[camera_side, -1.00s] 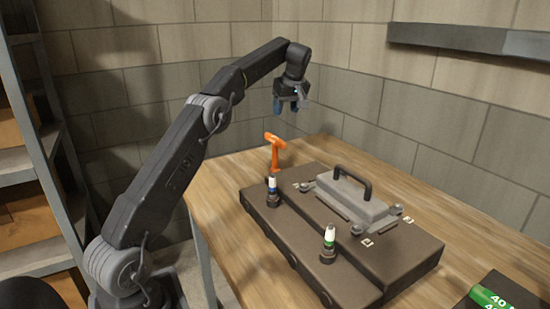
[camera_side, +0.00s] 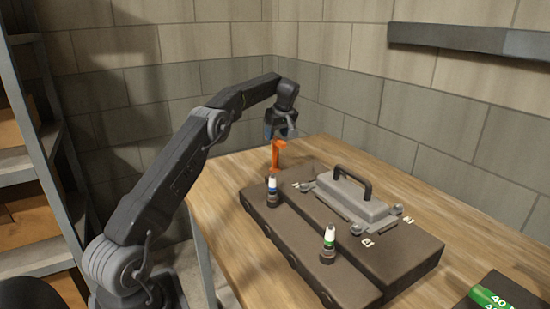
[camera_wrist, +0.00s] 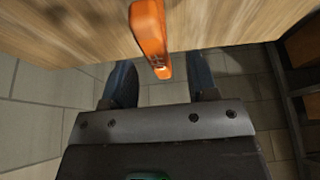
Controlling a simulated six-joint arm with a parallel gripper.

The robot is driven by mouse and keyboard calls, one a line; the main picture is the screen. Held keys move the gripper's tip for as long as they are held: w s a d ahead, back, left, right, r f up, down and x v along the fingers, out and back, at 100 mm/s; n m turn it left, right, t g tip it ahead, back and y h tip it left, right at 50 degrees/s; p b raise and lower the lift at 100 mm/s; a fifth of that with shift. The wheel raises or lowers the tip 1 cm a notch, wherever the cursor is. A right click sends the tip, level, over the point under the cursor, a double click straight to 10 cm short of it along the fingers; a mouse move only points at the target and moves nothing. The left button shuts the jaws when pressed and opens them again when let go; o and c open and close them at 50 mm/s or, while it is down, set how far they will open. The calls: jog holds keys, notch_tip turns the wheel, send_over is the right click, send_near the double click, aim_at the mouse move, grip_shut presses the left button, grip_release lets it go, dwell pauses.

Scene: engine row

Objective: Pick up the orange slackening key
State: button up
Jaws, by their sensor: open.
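The orange slackening key (camera_side: 277,155) stands upright at the far left corner of the dark engine block (camera_side: 330,225). In the wrist view the key (camera_wrist: 149,32) shows as an orange bar at top centre, its lower end in line with the gap between my fingers. My gripper (camera_side: 281,133) points down just above the key's top in the side view. Its two blue-grey fingers (camera_wrist: 162,84) are apart with nothing held. In the side view the fingers hide part of the key's top, and I cannot tell whether they touch it.
A bottle-like part with a blue band (camera_side: 272,188) and one with a green band (camera_side: 328,242) stand along the block's front step. A grey cover with a black handle (camera_side: 352,198) sits on top. A green cylinder (camera_side: 488,297) lies at bottom right. The wooden table (camera_side: 400,190) is clear behind.

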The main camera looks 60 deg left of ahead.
aim_at(275, 137)
jog(key=x, duration=0.3)
jog(key=shift+w+a, duration=0.15)
jog(key=shift+a, duration=0.05)
grip_shut()
jog(key=shift+r, duration=0.1)
